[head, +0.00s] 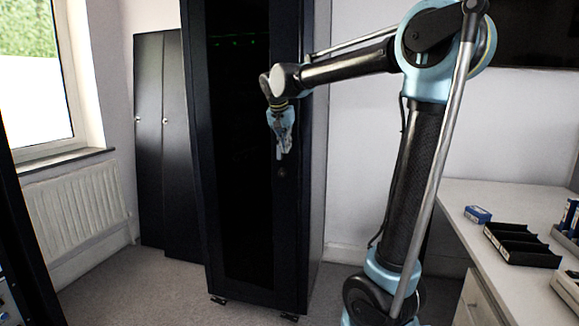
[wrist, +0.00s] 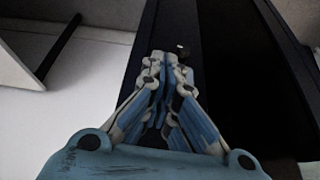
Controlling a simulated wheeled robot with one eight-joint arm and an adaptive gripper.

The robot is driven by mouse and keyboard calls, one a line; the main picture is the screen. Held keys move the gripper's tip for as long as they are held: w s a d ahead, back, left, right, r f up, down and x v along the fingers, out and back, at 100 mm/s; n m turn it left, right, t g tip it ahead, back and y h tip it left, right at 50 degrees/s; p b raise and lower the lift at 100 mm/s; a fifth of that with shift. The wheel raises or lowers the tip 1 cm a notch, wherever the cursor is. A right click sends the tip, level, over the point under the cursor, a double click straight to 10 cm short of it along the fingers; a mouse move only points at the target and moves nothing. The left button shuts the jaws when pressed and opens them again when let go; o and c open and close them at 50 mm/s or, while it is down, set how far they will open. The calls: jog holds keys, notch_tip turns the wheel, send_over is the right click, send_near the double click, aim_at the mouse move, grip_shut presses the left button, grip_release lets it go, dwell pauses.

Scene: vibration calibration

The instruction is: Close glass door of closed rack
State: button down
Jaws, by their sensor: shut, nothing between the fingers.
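The tall black rack (head: 313,200) stands in the middle of the head view. Its dark glass door (head: 240,170) faces me and looks flush with the frame; I cannot tell whether it is latched. A small round lock or handle (head: 281,172) sits on the door's right edge. My gripper (head: 281,152) hangs fingers down in front of the door's right side, just above that lock. In the wrist view my gripper (wrist: 167,58) is shut and empty, with its tips close to the black door frame (wrist: 172,22). I cannot tell whether they touch it.
Black panels (head: 150,140) lean on the wall left of the rack. A radiator (head: 75,210) is below the window. Carpet (head: 150,290) before the rack is clear.

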aim_at(290, 163)
jog(key=shift+g, duration=0.3)
jog(key=x, duration=1)
jog(key=shift+w+a+r, duration=0.1)
jog(key=shift+w+a, duration=0.15)
jog(key=shift+w, duration=0.15)
jog(key=shift+w+d, duration=0.3)
jog(key=shift+w, duration=0.4)
